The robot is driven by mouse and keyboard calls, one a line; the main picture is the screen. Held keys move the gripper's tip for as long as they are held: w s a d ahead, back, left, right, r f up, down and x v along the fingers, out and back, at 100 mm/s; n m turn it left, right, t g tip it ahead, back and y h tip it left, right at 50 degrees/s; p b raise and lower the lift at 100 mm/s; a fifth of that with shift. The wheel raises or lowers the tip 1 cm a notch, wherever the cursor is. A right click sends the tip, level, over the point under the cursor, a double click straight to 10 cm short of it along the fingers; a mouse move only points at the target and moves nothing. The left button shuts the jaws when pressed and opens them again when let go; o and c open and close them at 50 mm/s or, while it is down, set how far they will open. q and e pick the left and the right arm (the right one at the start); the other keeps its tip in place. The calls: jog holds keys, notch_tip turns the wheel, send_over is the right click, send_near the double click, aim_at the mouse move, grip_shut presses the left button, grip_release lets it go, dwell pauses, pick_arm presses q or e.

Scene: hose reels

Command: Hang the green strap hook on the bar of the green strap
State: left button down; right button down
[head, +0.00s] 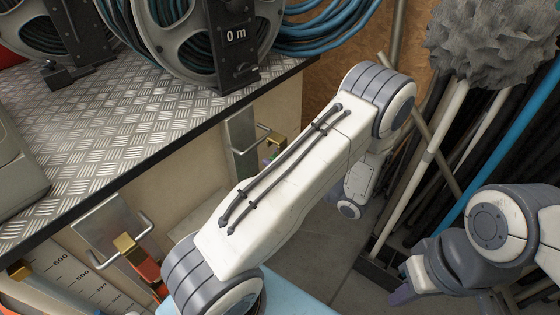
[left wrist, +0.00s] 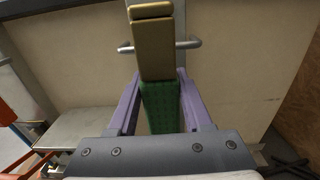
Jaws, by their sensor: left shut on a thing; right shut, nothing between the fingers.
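The green strap (left wrist: 160,108) rises between the purple fingers of my left gripper (left wrist: 158,84), which is shut on it. Its brass hook (left wrist: 153,45) stands above the fingers and crosses in front of the middle of the metal bar (left wrist: 190,44). I cannot tell whether the hook is over the bar or only in front of it. In the head view the brass hook (head: 277,140) shows beside the bar (head: 252,147) on its plate; my left arm hides most of the gripper and strap.
An orange strap (head: 147,270) with a brass hook sits by another bar (head: 138,222) at the lower left. Hose reels (head: 205,40) stand on the metal-plated bench top (head: 100,120). Poles and a grey shaggy head (head: 490,40) crowd the right side.

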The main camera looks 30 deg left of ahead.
pick_arm(q)
jog(key=shift+w+a+b, duration=0.15)
jog(key=shift+a+b, duration=0.2)
jog(key=shift+a, duration=1.3)
jog(key=shift+w+a+b, duration=0.1)
jog(key=shift+a+b, duration=0.25)
jog(key=shift+a, duration=1.3)
jog(key=shift+f+b, duration=0.95)
jog(key=shift+f, duration=0.55)
jog(key=shift+c, duration=1.2)
grip_release()
jog(key=shift+d, duration=0.1)
